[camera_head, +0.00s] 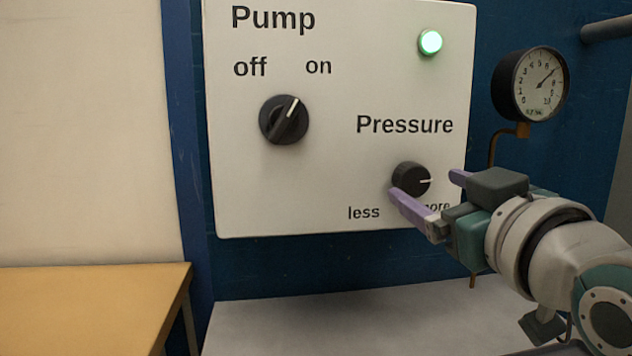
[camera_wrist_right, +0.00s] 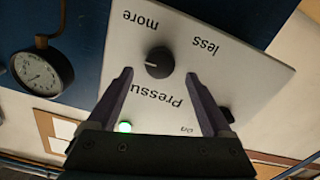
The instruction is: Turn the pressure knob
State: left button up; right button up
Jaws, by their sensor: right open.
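The pressure knob (camera_head: 411,179) is a round black dial on the white panel (camera_head: 330,200), below the word "Pressure". Its white mark points right, toward "more". My right gripper (camera_head: 424,182) is open, with its purple fingers pointing at the panel near the knob. In the head view one fingertip overlaps the knob's lower left edge and the other is to its right. In the right wrist view the knob (camera_wrist_right: 159,62) shows beyond and between the two fingertips (camera_wrist_right: 160,75), apart from both. I cannot tell the exact remaining distance. My left gripper is not in view.
The pump knob (camera_head: 284,120) points toward "on", and a green lamp (camera_head: 430,42) is lit. A pressure gauge (camera_head: 530,84) on a copper pipe stands right of the panel, close to my right arm. A wooden table (camera_head: 90,300) is at the lower left.

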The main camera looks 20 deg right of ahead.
aim_at(416, 180)
jog(key=shift+x, duration=1.5)
grip_shut()
jog(key=shift+r+m+p, duration=0.15)
jog(key=shift+m+p, duration=0.25)
jog(key=shift+p, duration=0.1)
jog(key=shift+m, duration=0.3)
grip_release()
